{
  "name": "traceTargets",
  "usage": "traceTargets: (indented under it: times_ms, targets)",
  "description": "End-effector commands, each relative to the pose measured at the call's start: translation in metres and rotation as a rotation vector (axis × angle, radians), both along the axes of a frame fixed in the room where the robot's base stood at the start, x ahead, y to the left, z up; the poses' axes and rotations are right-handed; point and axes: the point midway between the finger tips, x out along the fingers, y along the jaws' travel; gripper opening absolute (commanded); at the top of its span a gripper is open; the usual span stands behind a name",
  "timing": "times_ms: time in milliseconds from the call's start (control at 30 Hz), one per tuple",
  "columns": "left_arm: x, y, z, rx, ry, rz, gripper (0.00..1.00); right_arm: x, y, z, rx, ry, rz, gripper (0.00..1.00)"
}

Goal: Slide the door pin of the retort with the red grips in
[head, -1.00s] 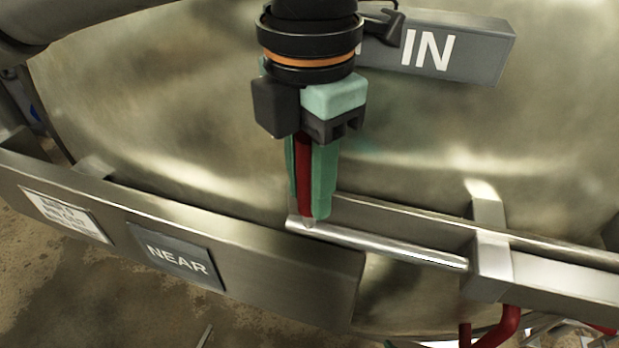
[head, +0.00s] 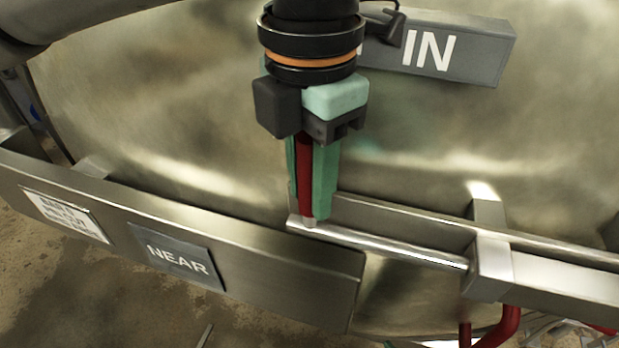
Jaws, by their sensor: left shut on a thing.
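The door pin is a bright metal rod (head: 400,246) with an upright red grip (head: 305,180) at its left end. The rod runs right along the door bar into a steel bracket (head: 490,262). My left gripper (head: 313,200), with green fingers, comes down from above and is shut on the red grip. The fingers hide part of the grip. The retort door (head: 180,120) is a large domed metal face behind. My right gripper does not show.
A steel bar (head: 120,218) with a "NEAR" plate (head: 178,257) and a white label (head: 66,215) crosses in front of the door. A grey block marked "IN" (head: 470,50) stands behind my gripper. Red tubing (head: 508,322) shows below the bracket.

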Motion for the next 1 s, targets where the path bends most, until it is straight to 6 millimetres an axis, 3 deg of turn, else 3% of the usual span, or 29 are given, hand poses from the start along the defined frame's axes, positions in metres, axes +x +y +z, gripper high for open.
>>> traceTargets:
  times_ms: [433, 867, 900, 1000]
  targets:
    - [-0.023, -0.072, 0.002, -0.004, 0.000, -0.003, 0.00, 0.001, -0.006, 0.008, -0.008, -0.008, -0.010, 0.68]
    - [-0.026, -0.081, 0.001, -0.009, -0.002, -0.003, 0.00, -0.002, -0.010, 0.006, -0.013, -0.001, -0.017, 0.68]
    - [-0.027, -0.082, 0.001, -0.010, -0.002, -0.003, 0.36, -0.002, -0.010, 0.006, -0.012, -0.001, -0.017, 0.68]
    - [-0.027, -0.081, 0.001, -0.008, -0.001, -0.003, 0.47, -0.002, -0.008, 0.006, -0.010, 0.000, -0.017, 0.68]
